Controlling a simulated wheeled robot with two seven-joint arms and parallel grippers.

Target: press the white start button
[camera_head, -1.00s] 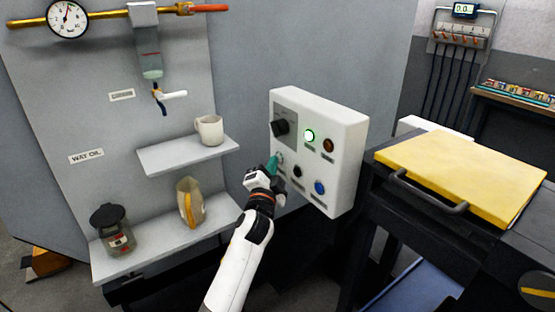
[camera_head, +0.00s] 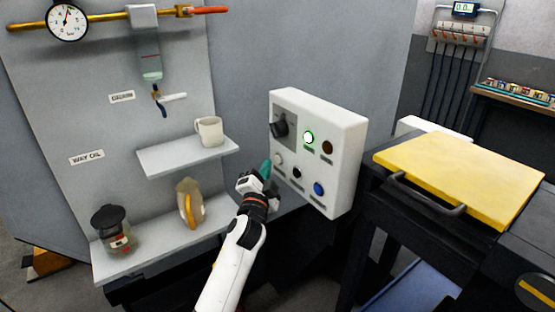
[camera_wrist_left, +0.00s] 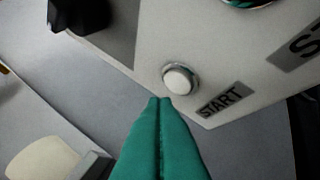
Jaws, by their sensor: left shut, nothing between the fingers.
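The white start button (camera_head: 278,159) sits at the lower left of the white control box (camera_head: 345,150), below the black rotary knob. In the left wrist view the white button (camera_wrist_left: 180,79) has a metal ring and a START label (camera_wrist_left: 222,101) at its lower right. My left gripper (camera_head: 266,167) is shut and empty, just left of the button. In the left wrist view its green fingertips (camera_wrist_left: 160,101) lie together, just below the button in the picture. A gap seems to separate them from it. My right gripper is not in view.
The box also carries a black knob (camera_head: 280,126), a lit green-ringed button (camera_head: 309,138), and brown, black and blue buttons. Shelves with a mug (camera_head: 209,131), a jug (camera_head: 190,203) and a dark-lidded container (camera_head: 113,229) stand left.

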